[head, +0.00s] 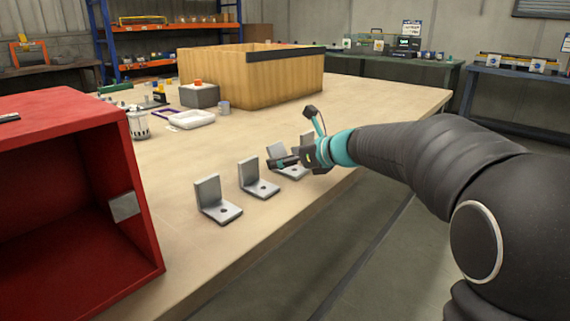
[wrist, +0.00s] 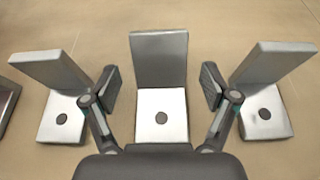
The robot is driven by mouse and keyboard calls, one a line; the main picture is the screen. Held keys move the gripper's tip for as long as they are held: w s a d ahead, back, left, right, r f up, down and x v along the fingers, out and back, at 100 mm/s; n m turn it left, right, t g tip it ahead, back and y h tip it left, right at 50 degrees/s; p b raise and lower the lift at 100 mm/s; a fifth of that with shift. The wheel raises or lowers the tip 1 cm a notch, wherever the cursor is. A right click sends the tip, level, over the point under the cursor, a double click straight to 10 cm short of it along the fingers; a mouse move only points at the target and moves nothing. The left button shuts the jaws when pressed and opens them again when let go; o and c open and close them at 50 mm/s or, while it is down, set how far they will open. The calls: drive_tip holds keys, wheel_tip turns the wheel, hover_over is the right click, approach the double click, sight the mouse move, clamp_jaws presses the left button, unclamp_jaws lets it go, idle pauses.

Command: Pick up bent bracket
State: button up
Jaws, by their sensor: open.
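Several grey L-shaped bent brackets stand in a row along the table's front edge, each with an upright plate and a flat foot with a dark hole. My gripper (head: 281,161) is over the third bracket from the left (head: 293,173), hiding part of it in the head view. In the wrist view my open gripper (wrist: 161,88) has one finger on each side of the middle bracket (wrist: 162,118), with gaps on both sides. Neighbouring brackets stand at left (wrist: 50,73) and right (wrist: 270,62), close outside the fingers. The rightmost bracket (head: 307,139) is mostly hidden behind my gripper in the head view.
Two more brackets (head: 217,213) (head: 258,188) stand to the left. A red open box (head: 70,115) is at the left. A wooden crate (head: 215,78), a white tray (head: 191,119) and small parts lie farther back. The table middle is clear.

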drive_tip(key=shift+x, duration=1.15)
drive_tip(key=c, duration=1.4)
drive_tip(key=shift+r, duration=0.15)
